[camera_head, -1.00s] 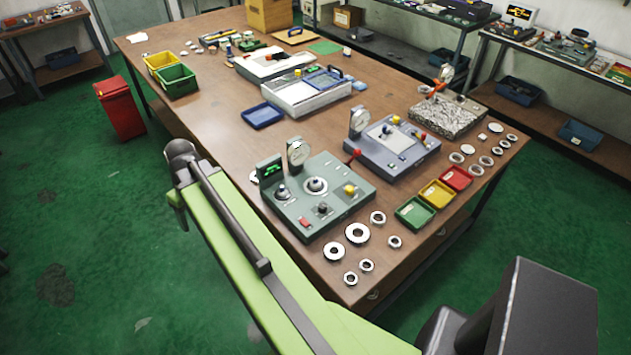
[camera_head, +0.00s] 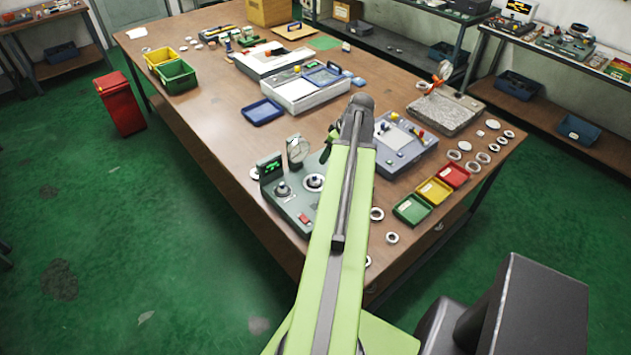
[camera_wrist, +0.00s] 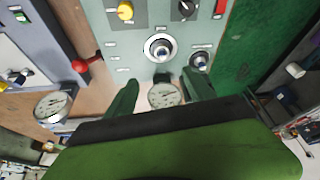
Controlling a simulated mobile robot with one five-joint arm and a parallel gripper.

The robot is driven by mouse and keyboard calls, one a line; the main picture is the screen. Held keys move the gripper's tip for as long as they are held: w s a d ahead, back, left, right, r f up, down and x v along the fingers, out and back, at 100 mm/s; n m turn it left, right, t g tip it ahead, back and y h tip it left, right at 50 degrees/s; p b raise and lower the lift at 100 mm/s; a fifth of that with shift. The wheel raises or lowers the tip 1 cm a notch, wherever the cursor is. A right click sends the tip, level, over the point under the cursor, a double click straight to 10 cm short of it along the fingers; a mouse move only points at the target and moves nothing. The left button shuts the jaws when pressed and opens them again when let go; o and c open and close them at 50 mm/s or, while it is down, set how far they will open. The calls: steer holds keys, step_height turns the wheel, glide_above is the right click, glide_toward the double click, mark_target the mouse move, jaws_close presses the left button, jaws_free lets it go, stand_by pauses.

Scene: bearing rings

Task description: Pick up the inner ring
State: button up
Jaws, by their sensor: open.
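A shiny metal ring (camera_wrist: 160,47) sits around a post on the grey-green test panel in the wrist view; it also shows in the head view (camera_head: 314,182), left of my arm. I cannot tell whether it is the inner ring. Loose metal rings (camera_head: 377,214) lie on the table to the right of my arm, and another loose ring (camera_head: 392,238) lies nearer the front. My gripper (camera_wrist: 160,80) is open and empty, its dark green fingers apart. In the wrist view its fingertips are just below the ring, with a dial gauge (camera_wrist: 164,95) between the fingers. My arm hides part of the panel.
The grey-green panel (camera_head: 291,205) carries knobs and the upright gauge. A blue-grey panel (camera_head: 402,150) stands behind it. Green (camera_head: 412,209), yellow (camera_head: 434,191) and red (camera_head: 454,175) trays line the right side. Several rings lie beyond them. A blue tray (camera_head: 262,112) lies farther back.

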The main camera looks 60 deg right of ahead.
steer(key=b, duration=1)
glide_toward(316, 176)
steer(key=x, duration=0.5)
steer(key=shift+d, duration=0.35)
steer(key=shift+w+f, duration=0.15)
steer(key=shift+f, duration=0.1)
steer(key=shift+r, duration=0.15)
steer(key=b+x, duration=0.5)
steer(key=shift+a+f, duration=0.25)
steer(key=shift+a, duration=0.05)
steer(key=shift+r, duration=0.15)
jaws_close()
